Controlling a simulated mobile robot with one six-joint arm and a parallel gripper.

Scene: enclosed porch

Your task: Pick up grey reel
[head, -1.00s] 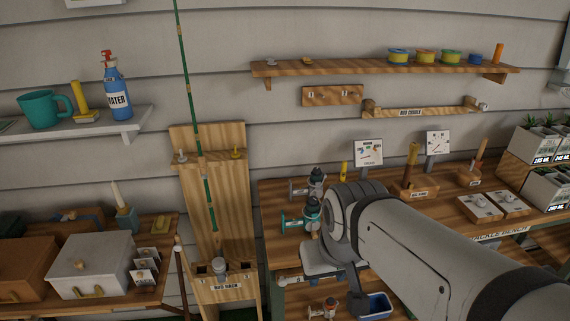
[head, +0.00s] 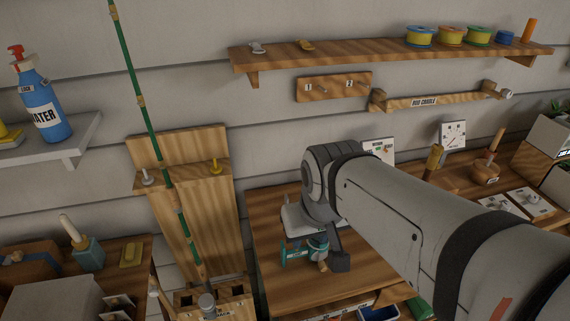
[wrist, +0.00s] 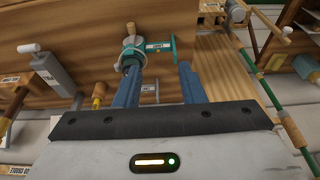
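The grey reel does not show clearly now. In the earlier head view it sat on the bench just behind the teal reel; that spot is now covered by my arm and gripper body. The teal reel (head: 317,246) stands on the bench, partly covered by my gripper. In the wrist view the teal reel (wrist: 160,48), with a pale spool and brown knob, lies at the tips of my gripper (wrist: 158,68).
The workbench (head: 262,235) stands against the wall, with a rod rack (head: 200,215) and green rod (head: 155,140) to its left. Sign cards (head: 452,134) and wooden holders (head: 485,172) are to the right. A rod cradle (head: 435,100) and spool shelf (head: 370,50) hang above.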

